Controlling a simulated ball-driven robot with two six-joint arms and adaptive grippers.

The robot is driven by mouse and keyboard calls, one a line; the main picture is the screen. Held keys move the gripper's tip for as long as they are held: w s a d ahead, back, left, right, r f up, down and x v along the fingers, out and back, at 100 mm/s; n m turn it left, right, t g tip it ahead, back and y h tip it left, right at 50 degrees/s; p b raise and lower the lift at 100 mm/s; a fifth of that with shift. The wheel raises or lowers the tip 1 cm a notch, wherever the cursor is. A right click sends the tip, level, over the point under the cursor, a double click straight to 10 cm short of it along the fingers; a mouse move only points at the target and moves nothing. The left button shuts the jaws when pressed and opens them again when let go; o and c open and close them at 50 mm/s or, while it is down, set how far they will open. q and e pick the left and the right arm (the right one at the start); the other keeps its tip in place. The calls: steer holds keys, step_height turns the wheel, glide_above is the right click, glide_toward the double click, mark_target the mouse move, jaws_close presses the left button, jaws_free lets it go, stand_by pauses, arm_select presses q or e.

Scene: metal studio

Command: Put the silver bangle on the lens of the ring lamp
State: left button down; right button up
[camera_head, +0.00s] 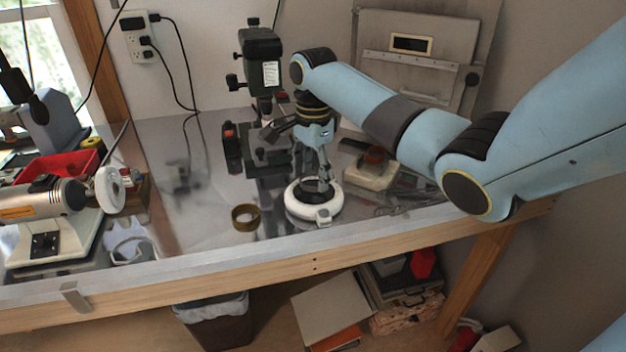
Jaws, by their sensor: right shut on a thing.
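The ring lamp (298,207) is a white ring with a dark round middle, lying flat on the metal bench near its front edge. My right gripper (316,178) points straight down over the lamp's middle, with its fingertips close to the lens. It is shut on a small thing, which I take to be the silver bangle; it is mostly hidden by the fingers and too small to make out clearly. I cannot tell whether it touches the lens. My left gripper is not in view.
A dark green microscope-like stand (262,62) rises behind the gripper. A white and brown device (371,170) sits right of the lamp. A red tray (60,168) and a silver-bodied tool (45,198) are at left. Bare bench lies left of the brass bangle.

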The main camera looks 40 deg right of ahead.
step_height(320, 180, down, 2)
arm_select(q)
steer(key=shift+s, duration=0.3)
arm_select(e)
steer(key=o, duration=1.6)
steer(key=shift+f, duration=0.1)
arm_select(q)
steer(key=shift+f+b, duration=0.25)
steer(key=shift+b, duration=0.05)
arm_select(e)
step_height(320, 180, up, 12)
steer(key=shift+s+r, duration=0.1)
